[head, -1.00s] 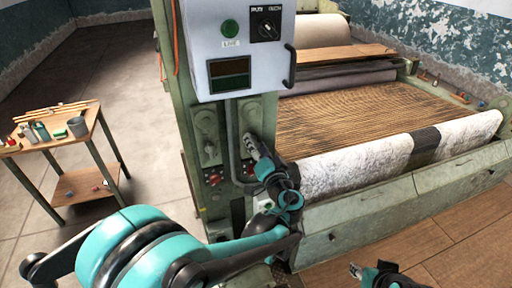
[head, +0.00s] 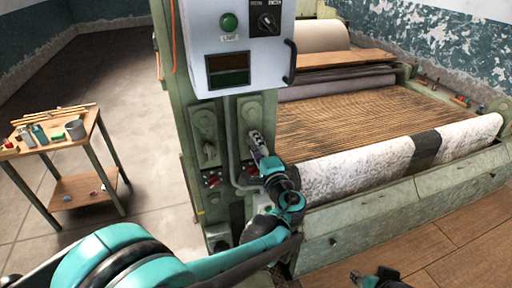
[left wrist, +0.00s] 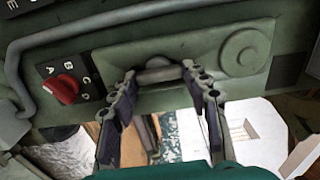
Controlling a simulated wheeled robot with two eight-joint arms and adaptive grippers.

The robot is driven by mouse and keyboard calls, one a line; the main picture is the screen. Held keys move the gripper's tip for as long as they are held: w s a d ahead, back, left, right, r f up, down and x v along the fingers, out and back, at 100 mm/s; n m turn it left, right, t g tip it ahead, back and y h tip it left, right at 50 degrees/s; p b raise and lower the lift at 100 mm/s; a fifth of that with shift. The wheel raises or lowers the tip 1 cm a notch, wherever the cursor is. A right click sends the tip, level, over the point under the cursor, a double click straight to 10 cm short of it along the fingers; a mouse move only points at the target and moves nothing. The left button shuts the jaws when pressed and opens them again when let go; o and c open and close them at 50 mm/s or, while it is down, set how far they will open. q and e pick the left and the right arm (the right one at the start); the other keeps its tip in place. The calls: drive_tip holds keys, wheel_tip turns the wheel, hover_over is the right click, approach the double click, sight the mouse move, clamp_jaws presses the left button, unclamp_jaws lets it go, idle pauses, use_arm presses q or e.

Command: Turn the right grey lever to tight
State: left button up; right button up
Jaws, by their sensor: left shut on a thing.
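The right grey lever (left wrist: 159,73) is on its grey-green plate (head: 251,112) on the front of the green machine column. In the left wrist view the lever's handle lies between the fingertips of my left gripper (left wrist: 158,70). The gripper is shut on it, and the fingers hide part of the lever. In the head view my left gripper (head: 257,143) reaches up to the lower part of the right plate. The tight marking cannot be read. My right gripper (head: 357,275) is at the bottom edge of the head view, away from the levers, and its jaws are unclear.
The left grey lever (head: 208,150) stands on its own plate beside the right one. A red selector knob (left wrist: 65,88) marked with letters is near the gripper. A control box (head: 237,50) hangs above. A bent grey conduit (head: 232,150) runs between the plates.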

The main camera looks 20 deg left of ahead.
use_arm(q)
drive_tip(key=shift+m, duration=0.3)
drive_tip(key=o, duration=1.2)
drive_tip(key=shift+c, duration=0.2)
drive_tip(key=v, duration=1.2)
